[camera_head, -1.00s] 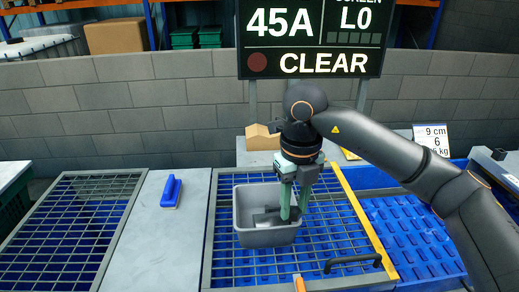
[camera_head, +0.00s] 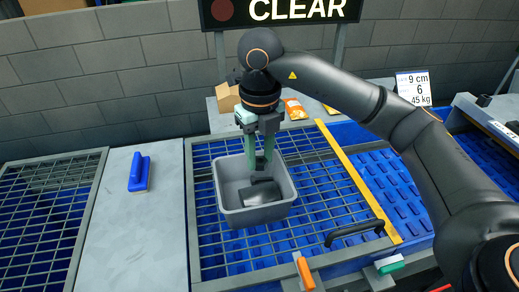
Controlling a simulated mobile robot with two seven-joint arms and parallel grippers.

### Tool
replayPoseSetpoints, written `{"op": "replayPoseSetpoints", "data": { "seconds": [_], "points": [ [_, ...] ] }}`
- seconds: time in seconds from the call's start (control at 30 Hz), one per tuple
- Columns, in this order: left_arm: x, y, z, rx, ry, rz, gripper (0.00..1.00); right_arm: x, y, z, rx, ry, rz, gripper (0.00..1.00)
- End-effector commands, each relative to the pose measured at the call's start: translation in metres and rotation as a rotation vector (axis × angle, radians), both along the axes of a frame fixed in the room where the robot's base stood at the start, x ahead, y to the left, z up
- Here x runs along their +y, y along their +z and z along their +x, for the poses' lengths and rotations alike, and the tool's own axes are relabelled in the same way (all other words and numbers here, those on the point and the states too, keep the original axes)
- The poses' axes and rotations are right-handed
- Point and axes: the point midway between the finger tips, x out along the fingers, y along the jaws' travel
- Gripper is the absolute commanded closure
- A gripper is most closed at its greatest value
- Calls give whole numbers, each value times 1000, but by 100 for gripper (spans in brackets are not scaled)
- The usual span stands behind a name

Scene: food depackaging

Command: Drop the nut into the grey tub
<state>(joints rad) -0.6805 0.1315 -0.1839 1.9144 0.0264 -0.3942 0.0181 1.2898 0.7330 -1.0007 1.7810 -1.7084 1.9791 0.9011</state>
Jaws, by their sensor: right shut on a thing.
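The grey tub (camera_head: 229,217) stands on the grated top over the blue surface, near the middle of the head view. My right gripper (camera_head: 260,165) points down over the tub's far part, its green fingers on either side of a small dark piece, likely the nut (camera_head: 260,163). The gripper is shut on it, and its tips overlap the tub's opening in the picture. How high the piece is above the tub floor is hard to tell. A larger dark grey object (camera_head: 260,193) lies in the tub below it. My left gripper is out of view.
A blue brush-like tool (camera_head: 139,172) lies on the pale board left of the grate. A black handle (camera_head: 355,232) and a yellow strip (camera_head: 358,180) are on the right. An orange packet (camera_head: 295,109) and a cardboard box (camera_head: 227,98) stand behind. A block wall closes the back.

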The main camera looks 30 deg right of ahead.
Motion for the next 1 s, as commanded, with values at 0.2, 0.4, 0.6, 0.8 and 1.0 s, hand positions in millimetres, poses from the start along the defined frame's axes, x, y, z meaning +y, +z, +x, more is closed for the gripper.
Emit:
{"op": "replayPoseSetpoints", "data": {
  "seconds": [0.2,0.4,0.6,0.8,1.0],
  "points": [
    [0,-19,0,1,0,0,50,0,-25,0,0,0,0,100],
    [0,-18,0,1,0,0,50,0,-25,0,0,0,-1,100],
    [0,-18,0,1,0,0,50,0,-25,0,0,-1,-1,54],
    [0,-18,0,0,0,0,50,0,-25,0,0,-1,-1,31],
    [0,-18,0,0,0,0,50,0,-25,0,0,-1,-1,30]
  ]
}}
